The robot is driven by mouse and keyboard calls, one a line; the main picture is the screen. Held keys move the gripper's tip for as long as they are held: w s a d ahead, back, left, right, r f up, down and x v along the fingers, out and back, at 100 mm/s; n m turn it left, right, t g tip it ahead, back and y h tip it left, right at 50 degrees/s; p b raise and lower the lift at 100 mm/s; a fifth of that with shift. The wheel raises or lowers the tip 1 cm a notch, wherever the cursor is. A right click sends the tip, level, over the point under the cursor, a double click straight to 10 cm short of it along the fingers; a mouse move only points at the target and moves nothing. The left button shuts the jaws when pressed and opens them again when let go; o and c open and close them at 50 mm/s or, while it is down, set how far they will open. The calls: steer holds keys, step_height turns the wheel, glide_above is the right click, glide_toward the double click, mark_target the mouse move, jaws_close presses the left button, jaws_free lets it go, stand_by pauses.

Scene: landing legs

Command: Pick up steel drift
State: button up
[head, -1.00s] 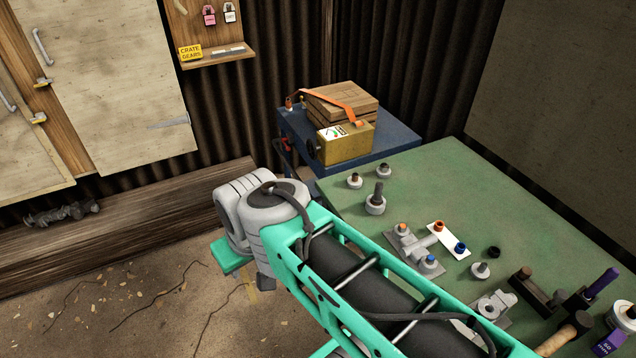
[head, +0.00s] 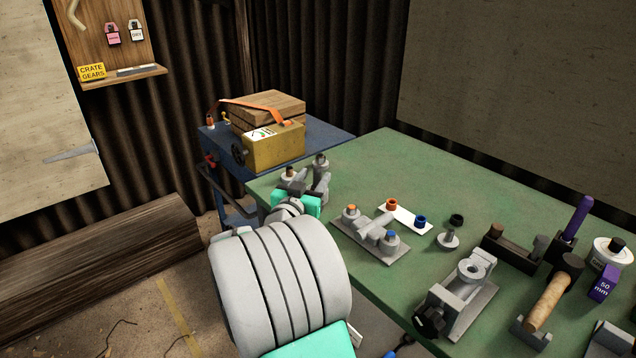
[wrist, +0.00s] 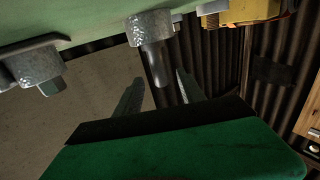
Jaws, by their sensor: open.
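A grey steel rod stands in a round speckled collar, which looks like the steel drift (wrist: 157,62); the wrist view shows it upside down, below the green table top. My gripper (wrist: 157,92) is open, with one finger on each side of the rod's free end. I see gaps between rod and fingers, and no clear contact. In the head view my gripper (head: 312,182) is at the table's far left corner, and it and the wrist hide most of the rod and collar.
On the green table (head: 380,160), small posts (head: 320,160) stand close to my gripper. A grey fixture (head: 372,238), a white plate (head: 405,217), a clamp block (head: 458,298) and a mallet (head: 545,300) lie to the right. A blue cart (head: 330,140) carries a yellow box (head: 275,147).

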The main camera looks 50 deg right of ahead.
mark_target(316, 174)
steer(key=x, duration=0.3)
steer(key=shift+w+d+f, duration=0.1)
steer(key=shift+d, duration=0.2)
jaws_close()
stand_by(0.5)
